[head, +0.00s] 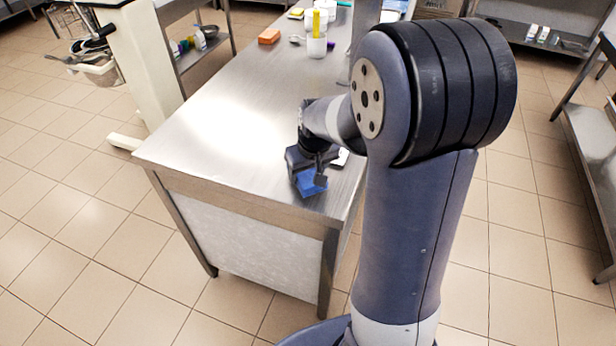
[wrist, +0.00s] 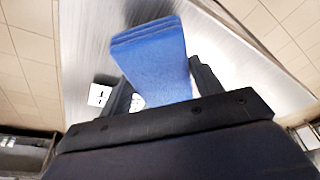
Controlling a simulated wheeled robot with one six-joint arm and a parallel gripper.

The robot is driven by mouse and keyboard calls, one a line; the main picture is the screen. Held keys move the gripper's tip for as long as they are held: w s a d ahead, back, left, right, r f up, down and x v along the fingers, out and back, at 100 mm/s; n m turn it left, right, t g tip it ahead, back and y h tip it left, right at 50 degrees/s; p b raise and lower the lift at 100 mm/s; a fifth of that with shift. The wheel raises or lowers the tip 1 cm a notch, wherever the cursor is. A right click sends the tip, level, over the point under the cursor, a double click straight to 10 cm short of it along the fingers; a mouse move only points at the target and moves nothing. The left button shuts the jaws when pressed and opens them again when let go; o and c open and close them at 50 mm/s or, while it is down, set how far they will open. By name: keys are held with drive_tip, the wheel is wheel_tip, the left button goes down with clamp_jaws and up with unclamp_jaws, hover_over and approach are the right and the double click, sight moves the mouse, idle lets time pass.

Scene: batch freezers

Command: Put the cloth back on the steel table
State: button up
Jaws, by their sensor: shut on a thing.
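The blue folded cloth (head: 309,183) is at the near right corner of the steel table (head: 225,115) in the head view. In the wrist view the cloth (wrist: 155,62) stands up between the fingers, its folded layers showing at the top edge. My gripper (head: 318,168) is shut on the cloth, over the table top; it also shows in the wrist view (wrist: 165,88). I cannot tell whether the cloth touches the table top. My fingers hide part of the cloth.
An orange sponge (head: 269,36), a spoon (head: 296,40) and a white container with yellow (head: 317,42) stand at the table's far end. A small white card (wrist: 99,95) lies beside my gripper. The left middle of the table top is clear.

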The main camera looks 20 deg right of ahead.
drive_tip(key=shift+f, duration=1.3)
drive_tip(key=shift+f, duration=0.1)
drive_tip(key=o, duration=0.9)
drive_tip(key=shift+o, duration=0.2)
drive_tip(key=shift+r, duration=0.45)
drive_tip(key=v, duration=1.1)
drive_tip(key=shift+s+r+b, duration=0.1)
drive_tip(key=shift+r+b, duration=0.1)
drive_tip(key=shift+b, duration=0.15)
